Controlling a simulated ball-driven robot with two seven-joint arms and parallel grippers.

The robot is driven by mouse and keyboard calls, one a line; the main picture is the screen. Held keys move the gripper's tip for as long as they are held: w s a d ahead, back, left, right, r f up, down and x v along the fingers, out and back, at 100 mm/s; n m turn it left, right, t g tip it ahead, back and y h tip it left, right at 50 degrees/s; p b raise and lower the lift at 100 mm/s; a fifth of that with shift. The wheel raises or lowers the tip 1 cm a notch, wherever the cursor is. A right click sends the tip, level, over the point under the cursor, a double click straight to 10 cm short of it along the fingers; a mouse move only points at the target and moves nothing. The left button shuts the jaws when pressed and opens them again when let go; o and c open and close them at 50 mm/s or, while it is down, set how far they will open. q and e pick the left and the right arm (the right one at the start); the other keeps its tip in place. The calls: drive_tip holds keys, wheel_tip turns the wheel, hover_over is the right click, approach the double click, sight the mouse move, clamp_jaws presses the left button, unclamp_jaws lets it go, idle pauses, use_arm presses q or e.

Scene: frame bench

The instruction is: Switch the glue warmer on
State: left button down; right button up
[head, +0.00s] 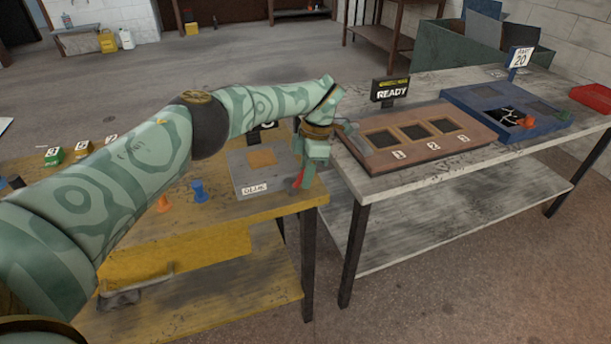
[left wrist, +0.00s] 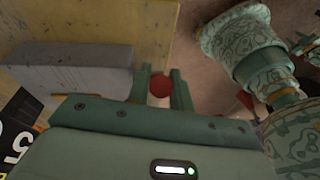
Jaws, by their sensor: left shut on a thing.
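The glue warmer (head: 243,178) is a grey box with an orange square on top and a GLUE label at its front. It stands at the right end of the yellow table; its grey side shows in the left wrist view (left wrist: 70,72). My left gripper (head: 302,180) points down beside the warmer's right side. It is shut on a red knob (head: 298,179), which shows as a red round end between the two fingers in the left wrist view (left wrist: 160,87). How the knob joins the warmer is hidden.
Orange (head: 164,203) and blue (head: 198,190) pegs stand on the yellow table (head: 230,215). Across a narrow gap, a grey bench (head: 400,180) holds a brown three-pocket tray (head: 375,163), a READY sign (head: 390,92), a blue tray (head: 560,123) and a red bin (head: 592,97).

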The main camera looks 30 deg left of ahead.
idle(0.3)
use_arm(q)
drive_tip(key=c, duration=1.3)
unclamp_jaws()
drive_tip(key=shift+w+f, duration=0.1)
drive_tip(key=shift+o, duration=0.2)
drive_tip(key=b+v, duration=0.6)
drive_tip(key=v, duration=1)
drive_tip(key=shift+d+b, duration=0.15)
drive_tip(key=shift+b, duration=0.25)
use_arm(e)
wheel_tip(320, 180, down, 6)
drive_tip(key=s, duration=0.2)
drive_tip(key=shift+s+g, duration=0.35)
drive_tip(key=shift+g, duration=0.05)
drive_tip(key=shift+f, duration=0.1)
